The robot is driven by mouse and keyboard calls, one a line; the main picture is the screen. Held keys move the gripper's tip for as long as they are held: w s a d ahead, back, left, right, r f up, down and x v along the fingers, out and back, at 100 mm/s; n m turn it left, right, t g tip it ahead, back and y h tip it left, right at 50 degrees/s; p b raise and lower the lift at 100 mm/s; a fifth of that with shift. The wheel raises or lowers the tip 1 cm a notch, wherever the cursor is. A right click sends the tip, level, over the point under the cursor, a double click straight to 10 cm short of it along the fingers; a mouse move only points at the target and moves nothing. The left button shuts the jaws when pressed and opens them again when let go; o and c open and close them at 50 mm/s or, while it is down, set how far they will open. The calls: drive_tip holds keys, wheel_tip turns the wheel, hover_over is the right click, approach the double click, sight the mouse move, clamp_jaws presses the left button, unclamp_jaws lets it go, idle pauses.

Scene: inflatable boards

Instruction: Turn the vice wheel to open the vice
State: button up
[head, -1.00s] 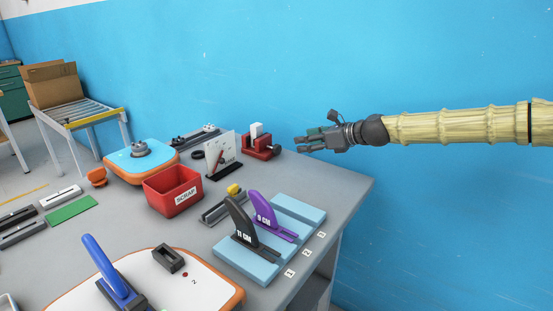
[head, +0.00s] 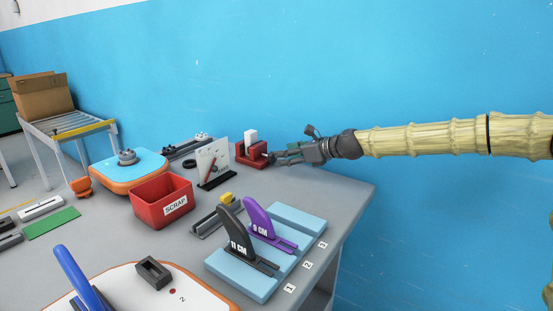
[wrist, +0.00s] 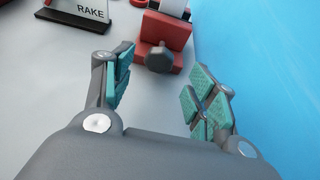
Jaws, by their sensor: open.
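The red vice (head: 246,158) stands near the back edge of the grey table, with a white block (head: 250,138) upright between its jaws. Its dark grey wheel (wrist: 159,60) is on the side facing my gripper, and in the wrist view it sits at the front of the red vice body (wrist: 168,27). My gripper (head: 279,158) is just right of the vice, pointing at the wheel. In the wrist view my gripper (wrist: 163,82) is open and empty, its teal pads apart, with the wheel ahead between the fingers.
A white RAKE sign on a black stand (head: 215,160) is left of the vice. A red SCRAP bin (head: 163,203) and blue blocks with handled gauges (head: 245,270) stand nearer. The blue wall (head: 400,80) runs close behind the vice.

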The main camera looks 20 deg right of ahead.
sight(272, 157)
drive_tip(key=shift+b+x, duration=0.4)
drive_tip(key=shift+x, duration=2.3)
drive_tip(key=c, duration=1)
